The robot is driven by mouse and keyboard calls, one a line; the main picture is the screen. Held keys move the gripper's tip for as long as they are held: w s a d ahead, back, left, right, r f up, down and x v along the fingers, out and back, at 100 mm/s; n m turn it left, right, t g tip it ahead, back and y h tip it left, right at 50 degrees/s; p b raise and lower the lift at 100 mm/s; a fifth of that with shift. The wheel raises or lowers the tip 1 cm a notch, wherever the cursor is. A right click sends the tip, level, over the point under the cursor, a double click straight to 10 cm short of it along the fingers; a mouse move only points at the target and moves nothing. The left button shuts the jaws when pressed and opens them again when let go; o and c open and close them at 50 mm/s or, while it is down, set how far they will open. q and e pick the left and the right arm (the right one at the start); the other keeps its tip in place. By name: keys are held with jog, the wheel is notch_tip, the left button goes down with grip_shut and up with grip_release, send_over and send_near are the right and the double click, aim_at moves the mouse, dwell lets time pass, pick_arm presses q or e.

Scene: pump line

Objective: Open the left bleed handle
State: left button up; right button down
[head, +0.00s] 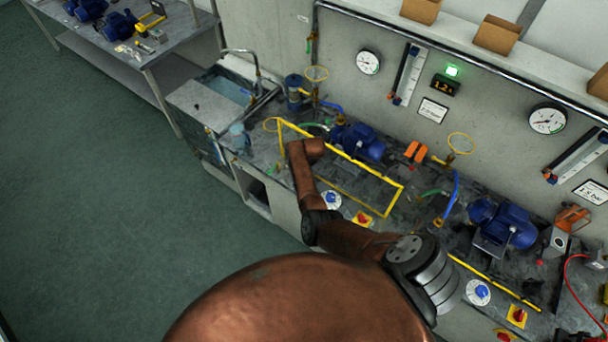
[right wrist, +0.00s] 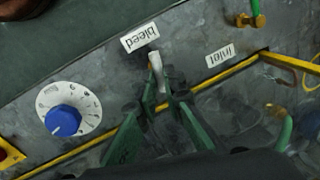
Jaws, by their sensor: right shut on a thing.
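In the head view my right arm reaches over the left pump's bench section and hides the handle and gripper. My left gripper is in neither view.
A yellow frame (head: 350,159) borders the left blue pump (head: 362,142) close to my right arm. A blue dial (right wrist: 64,121) and an "inlet" label (right wrist: 219,57) are near the handle. A sink (head: 229,88) lies left. Open floor (head: 90,200) is at left.

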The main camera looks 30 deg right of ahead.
jog(key=shift+n+p, duration=0.35)
jog(key=shift+n, duration=0.65)
jog(key=shift+f+y, duration=0.1)
jog(key=shift+y, duration=0.2)
jog(key=c, duration=2)
grip_release()
jog(key=v, duration=1.2)
jog(key=shift+w, duration=0.1)
